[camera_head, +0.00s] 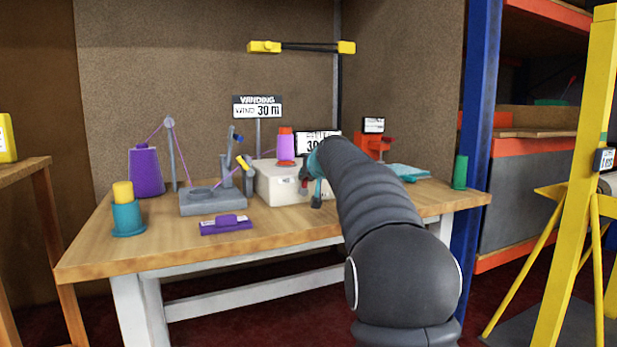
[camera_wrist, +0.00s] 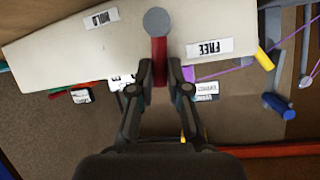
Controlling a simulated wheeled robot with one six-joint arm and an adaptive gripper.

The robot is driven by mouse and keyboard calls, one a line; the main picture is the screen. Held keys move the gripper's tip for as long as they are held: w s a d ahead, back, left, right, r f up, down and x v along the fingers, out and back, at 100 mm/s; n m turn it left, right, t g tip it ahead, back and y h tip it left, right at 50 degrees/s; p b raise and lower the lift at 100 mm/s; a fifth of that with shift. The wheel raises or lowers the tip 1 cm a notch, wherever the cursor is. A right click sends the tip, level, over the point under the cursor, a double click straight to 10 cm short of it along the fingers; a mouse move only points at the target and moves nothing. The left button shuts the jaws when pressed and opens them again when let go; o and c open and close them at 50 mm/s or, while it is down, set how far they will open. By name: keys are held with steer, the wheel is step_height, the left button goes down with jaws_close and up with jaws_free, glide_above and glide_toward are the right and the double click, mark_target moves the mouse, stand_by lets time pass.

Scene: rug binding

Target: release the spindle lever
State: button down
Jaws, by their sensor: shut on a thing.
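The spindle lever is a red bar (camera_wrist: 159,48) with a grey round disc (camera_wrist: 157,20) at its upper end in the wrist view. It is on a white box (camera_wrist: 60,50), also seen on the bench in the head view (camera_head: 270,190). A label reading HOLD (camera_wrist: 100,18) lies left of the lever and one reading FREE (camera_wrist: 210,48) lies right of it. The lever points down the picture between them. In the head view my gripper (camera_head: 313,188) is at the box's right side, partly hidden by my arm.
A purple and orange spool (camera_head: 285,148) stands on the box. A grey winder stand (camera_head: 212,202), a purple cone (camera_head: 146,172), a teal and yellow spool (camera_head: 127,212) and a purple block (camera_head: 226,224) stand left. An orange device (camera_head: 371,146) and a green cylinder (camera_head: 460,172) are right.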

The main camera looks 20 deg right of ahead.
steer(key=shift+a, duration=0.1)
stand_by(0.3)
steer(key=c, duration=1.1)
jaws_free()
steer(key=shift+c, duration=0.2)
steer(key=v, duration=1.2)
